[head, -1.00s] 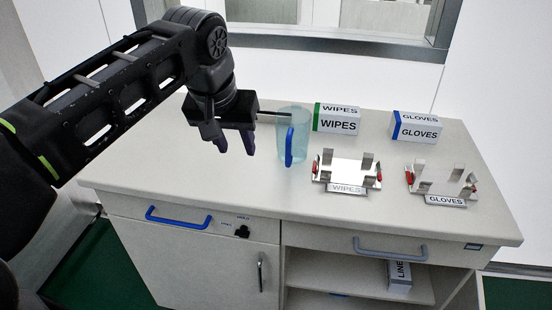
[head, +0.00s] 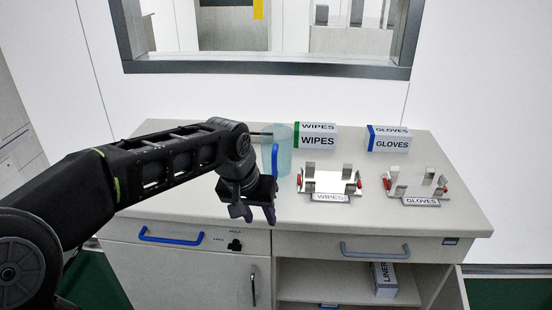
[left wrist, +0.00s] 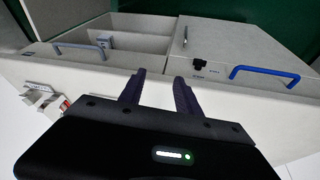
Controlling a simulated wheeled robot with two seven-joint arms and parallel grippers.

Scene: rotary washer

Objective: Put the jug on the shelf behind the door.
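The jug (head: 283,152) is translucent blue-green with a blue handle and stands upright on the counter. My left gripper (head: 257,216) points down near the counter's front edge, in front of the jug and apart from it. In the left wrist view its two fingers (left wrist: 158,88) are spread with nothing between them. The lower-left cabinet door (head: 190,275) is shut, with a vertical handle (head: 253,287); it also shows in the left wrist view (left wrist: 220,45). What is behind it is hidden. My right gripper is not in view.
WIPES (head: 316,137) and GLOVES (head: 389,139) boxes stand at the back, two metal holders (head: 329,182) in front. A blue drawer handle (head: 170,238) is above the shut door. The open right compartment has a shelf (head: 330,287) with a LINER box (head: 384,279).

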